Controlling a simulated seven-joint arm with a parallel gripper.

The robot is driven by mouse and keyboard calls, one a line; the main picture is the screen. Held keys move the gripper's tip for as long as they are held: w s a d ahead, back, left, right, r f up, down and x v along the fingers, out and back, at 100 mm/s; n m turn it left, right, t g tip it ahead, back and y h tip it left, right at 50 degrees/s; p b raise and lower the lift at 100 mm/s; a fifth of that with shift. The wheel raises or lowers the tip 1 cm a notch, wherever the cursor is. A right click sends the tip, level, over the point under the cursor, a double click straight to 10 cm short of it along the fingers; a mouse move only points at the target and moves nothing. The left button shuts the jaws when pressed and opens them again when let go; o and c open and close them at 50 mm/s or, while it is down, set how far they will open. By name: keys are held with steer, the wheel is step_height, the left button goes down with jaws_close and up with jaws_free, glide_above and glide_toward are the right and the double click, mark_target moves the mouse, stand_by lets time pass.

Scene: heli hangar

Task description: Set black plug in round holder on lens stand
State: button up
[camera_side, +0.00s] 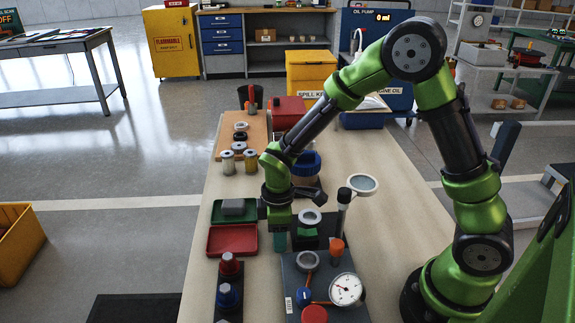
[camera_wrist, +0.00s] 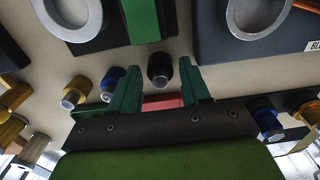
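My gripper (camera_side: 280,240) points down over the table, between the red tray and the dark panel. In the wrist view its two green fingers stand apart, and the gripper (camera_wrist: 160,78) is open. A round black plug (camera_wrist: 159,66) shows between the fingertips; I see no finger touching it. My gripper hides the plug in the side view. A pale ring-shaped holder (camera_side: 309,216) sits on a dark stand with a green block, just right of my gripper; this ring also shows in the wrist view (camera_wrist: 50,22). A round lens (camera_side: 362,184) stands behind it. Which part is the lens stand is unclear.
A dark panel carries another grey ring (camera_side: 307,260), a gauge (camera_side: 346,289) and an orange knob (camera_side: 336,248). Red (camera_side: 229,264) and blue (camera_side: 228,295) knobs stand front left. A red tray (camera_side: 232,240) lies left. Several small cans stand farther back. The table's right side is clear.

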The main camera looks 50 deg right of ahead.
steer(key=c, duration=0.8)
steer(key=shift+r, duration=3)
steer(key=shift+d+r, duration=0.1)
steer(key=shift+d, duration=0.2)
steer(key=s+d+r, duration=0.2)
steer(key=d+r, duration=0.1)
steer(key=d, duration=0.6)
steer(key=shift+w+d+f, duration=0.1)
steer(key=shift+w+f, duration=0.05)
steer(key=shift+f, duration=1.05)
steer(key=shift+w+f, duration=0.1)
steer(key=shift+f, duration=1.1)
